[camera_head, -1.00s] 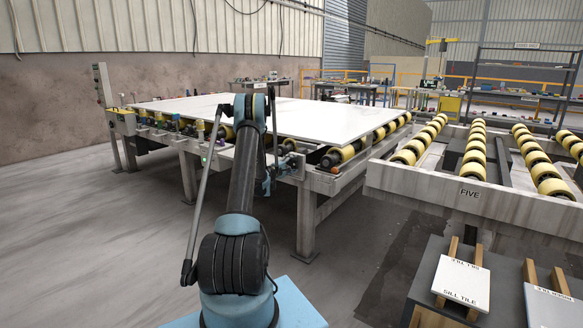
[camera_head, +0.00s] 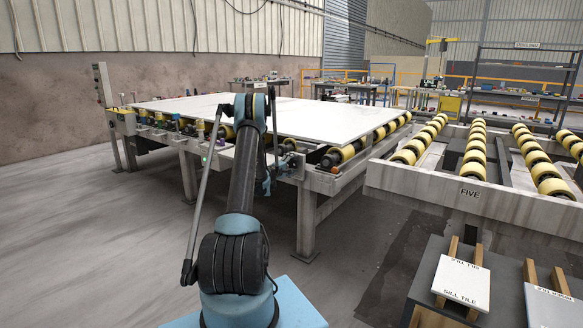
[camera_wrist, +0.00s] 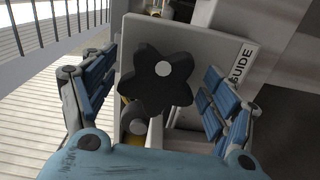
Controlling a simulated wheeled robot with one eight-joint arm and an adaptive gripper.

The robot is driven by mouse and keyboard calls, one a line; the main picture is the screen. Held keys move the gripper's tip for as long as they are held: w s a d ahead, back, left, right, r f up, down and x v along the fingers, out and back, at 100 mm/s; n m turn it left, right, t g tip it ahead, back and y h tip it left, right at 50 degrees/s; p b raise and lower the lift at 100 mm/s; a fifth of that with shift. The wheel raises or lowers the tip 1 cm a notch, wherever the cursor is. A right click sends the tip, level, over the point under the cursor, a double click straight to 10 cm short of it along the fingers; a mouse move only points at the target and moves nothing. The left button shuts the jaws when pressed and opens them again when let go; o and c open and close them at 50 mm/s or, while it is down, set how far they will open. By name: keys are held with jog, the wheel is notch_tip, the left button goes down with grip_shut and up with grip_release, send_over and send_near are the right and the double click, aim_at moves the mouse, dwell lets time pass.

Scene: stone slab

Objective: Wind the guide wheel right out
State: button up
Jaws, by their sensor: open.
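The guide wheel (camera_wrist: 157,83) is a dark lobed star knob with a pale round centre, in the middle of the wrist view. It stands in front of a grey plate (camera_wrist: 195,38) with a label reading GUIDE (camera_wrist: 240,66) to its right. My gripper (camera_wrist: 155,92) is open, with one blue-padded finger left of the wheel and one right of it. Gaps show between the pads and the wheel.
A roller table bearing a large white slab (camera_head: 230,113) stands before my arm. A second roller frame marked FIVE (camera_head: 470,193) is at right. A bench with a sill tile (camera_head: 462,282) is at front right. Floor at left is clear.

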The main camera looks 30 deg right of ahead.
jog(key=v, duration=1.2)
dwell(0.4)
